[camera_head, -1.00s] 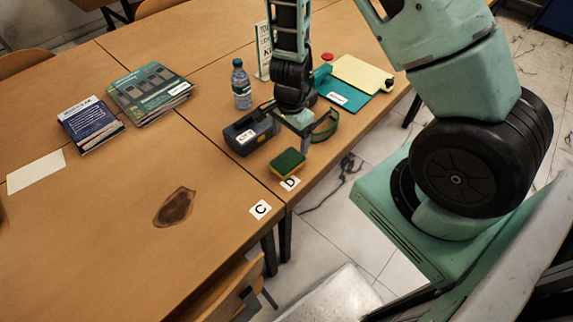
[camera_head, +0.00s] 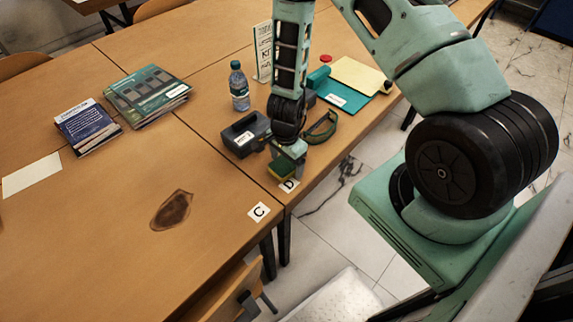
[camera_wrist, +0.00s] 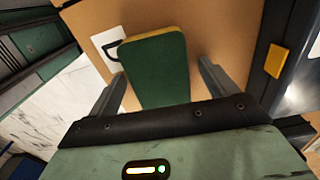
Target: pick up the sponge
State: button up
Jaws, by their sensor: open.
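The sponge (camera_head: 279,169) lies on the table near the D label, yellow with a dark green top. My gripper (camera_head: 288,160) is over it in the head view and hides part of it. In the wrist view the sponge (camera_wrist: 156,68) shows its green face, with a yellow edge at the far side. It sits between the two fingers of my gripper (camera_wrist: 158,85). The fingers are apart, with a gap on each side of the sponge, wider on the left. The gripper is open and holds nothing.
A dark case (camera_head: 246,134) stands just left of my gripper. A green strap-like object (camera_head: 320,128) lies close to its right. The bottle (camera_head: 239,87) is farther back. The D label (camera_head: 289,186) is beside the sponge at the table edge. The table (camera_head: 110,220) is mostly clear at the front left.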

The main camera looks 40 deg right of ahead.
aim_at(286, 162)
jog(key=c, duration=1.1)
jog(key=shift+o, duration=0.2)
jog(key=shift+r, duration=0.1)
notch_tip(286, 162, up, 10)
jog(key=p, duration=0.1)
jog(key=shift+p, duration=0.4)
jog(key=shift+o, duration=0.7)
jog(key=shift+c, duration=0.4)
